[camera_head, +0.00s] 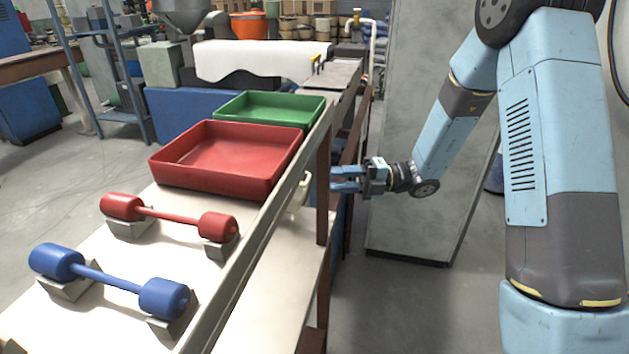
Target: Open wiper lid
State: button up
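My gripper (335,179) is at the right of the bench, pointing left toward its side frame. Two light blue fingers show, one above the other with a gap between them, and nothing is seen between them. The fingertips are close to a brown upright post, and I cannot tell whether they touch anything there. A small cream-coloured part (301,192) shows by the rail, just left of the fingertips. I cannot tell if it belongs to the wiper lid. No lid can be clearly made out in this view.
A red tray (228,180) and a green tray (268,123) sit on the bench. A red spool (168,216) and a blue spool (108,281) rest on grey blocks. A long rail (262,232) edges the bench. A grey cabinet (418,225) stands behind my arm.

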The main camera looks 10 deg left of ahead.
jog(key=x, duration=0.6)
jog(key=shift+a, duration=0.15)
grip_shut()
dwell(1.4)
